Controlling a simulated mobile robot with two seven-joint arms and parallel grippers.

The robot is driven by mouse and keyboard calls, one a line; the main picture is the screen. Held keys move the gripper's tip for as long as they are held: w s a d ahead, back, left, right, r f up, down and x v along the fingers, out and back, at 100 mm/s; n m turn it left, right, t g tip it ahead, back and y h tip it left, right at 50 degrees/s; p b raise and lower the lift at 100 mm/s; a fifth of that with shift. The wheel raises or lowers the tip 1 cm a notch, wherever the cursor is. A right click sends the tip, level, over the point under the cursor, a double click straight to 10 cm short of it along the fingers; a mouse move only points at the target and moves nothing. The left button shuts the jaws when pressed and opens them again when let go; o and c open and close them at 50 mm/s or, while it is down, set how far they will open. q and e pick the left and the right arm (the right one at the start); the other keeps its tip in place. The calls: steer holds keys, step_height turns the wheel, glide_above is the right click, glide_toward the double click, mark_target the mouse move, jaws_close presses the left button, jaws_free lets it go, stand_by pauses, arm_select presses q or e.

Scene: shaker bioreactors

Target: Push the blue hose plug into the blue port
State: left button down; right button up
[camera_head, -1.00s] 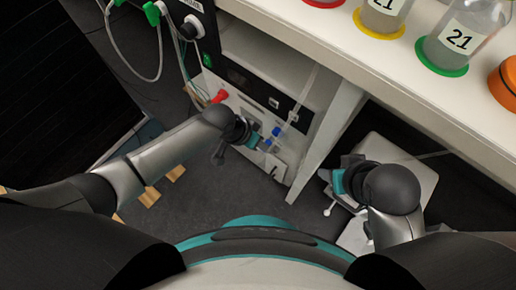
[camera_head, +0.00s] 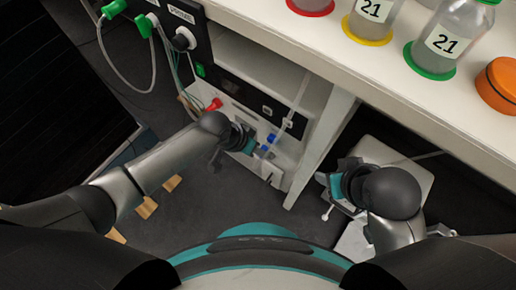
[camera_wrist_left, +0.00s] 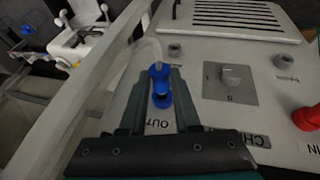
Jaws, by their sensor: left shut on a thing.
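The blue hose plug (camera_wrist_left: 159,76) is between the two dark fingers of my left gripper (camera_wrist_left: 160,88) in the left wrist view, with a pale hose running up from it. A wider blue piece just below it, by the OUT label, looks like the blue port (camera_wrist_left: 161,100). They line up closely, but I cannot tell how deep the plug sits. In the head view, my left gripper (camera_head: 256,148) is at the device front, beside two small blue parts (camera_head: 271,138). My right gripper (camera_head: 336,187) is apart at the right; its finger opening is unclear.
A red connector (camera_wrist_left: 308,118) is by the IN label, with a grey switch (camera_wrist_left: 232,77) between the two sides. The white bench (camera_head: 350,65) carries bottles above. Its leg (camera_head: 318,150) stands close right of my left gripper.

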arm_select(q)
steer(key=shift+p, duration=0.3)
steer(key=shift+w+d+b, duration=0.3)
steer(key=shift+w+d, duration=0.45)
steer(key=shift+w, duration=0.25)
stand_by(1.6)
steer(key=c, duration=0.5)
jaws_free()
steer(key=shift+c, duration=0.2)
